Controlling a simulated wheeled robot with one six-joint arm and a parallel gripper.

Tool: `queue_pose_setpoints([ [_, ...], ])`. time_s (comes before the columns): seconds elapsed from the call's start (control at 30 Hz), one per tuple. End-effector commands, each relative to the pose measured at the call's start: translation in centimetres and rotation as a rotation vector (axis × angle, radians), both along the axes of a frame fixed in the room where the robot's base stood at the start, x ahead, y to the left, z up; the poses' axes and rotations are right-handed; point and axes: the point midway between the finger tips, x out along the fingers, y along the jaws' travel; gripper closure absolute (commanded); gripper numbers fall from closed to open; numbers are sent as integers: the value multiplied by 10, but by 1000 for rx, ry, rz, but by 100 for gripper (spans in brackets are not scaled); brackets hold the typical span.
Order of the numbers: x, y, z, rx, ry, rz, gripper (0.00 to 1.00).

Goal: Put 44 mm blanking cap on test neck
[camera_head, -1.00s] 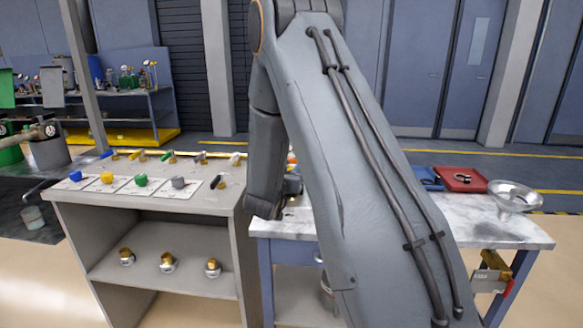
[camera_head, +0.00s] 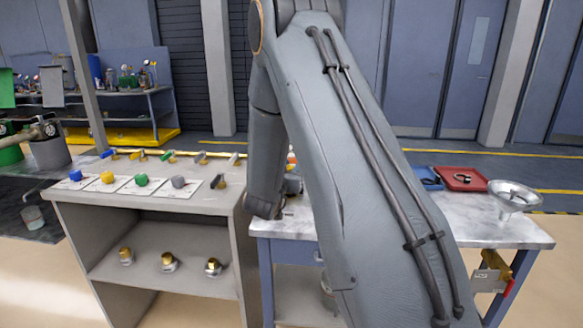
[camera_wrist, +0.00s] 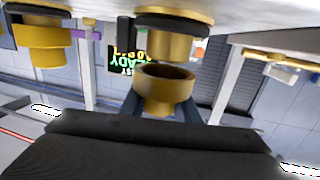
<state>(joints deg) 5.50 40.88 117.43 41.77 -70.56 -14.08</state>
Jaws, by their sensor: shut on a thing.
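The wrist view looks upside down, with the bench surface (camera_wrist: 225,18) along its top. My gripper (camera_wrist: 162,108) is shut on a brass, cup-shaped cap (camera_wrist: 165,90), its open end facing the bench. Directly opposite the cap is a brass neck (camera_wrist: 172,42) with a dark collar at its base. The cap and neck are close and roughly in line; a small gap seems to show, but I cannot tell the depth between them. In the head view, my arm hides the gripper, cap and neck.
Another brass neck (camera_wrist: 42,45) stands to one side, and a lit display (camera_wrist: 128,62) is behind. In the head view, a grey shelf unit (camera_head: 165,240) holds brass fittings and coloured knobs. A metal funnel (camera_head: 513,195) and red tray (camera_head: 461,179) sit on the marble-topped bench (camera_head: 500,232).

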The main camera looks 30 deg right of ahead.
Motion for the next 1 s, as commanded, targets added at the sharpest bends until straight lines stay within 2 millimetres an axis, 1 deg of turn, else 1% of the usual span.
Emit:
queue_pose_setpoints([
  [0.27, 0, 0, -2, 0, 0, 0, 93],
  [1.0, 0, 0, -19, -1, 1, 0, 93],
])
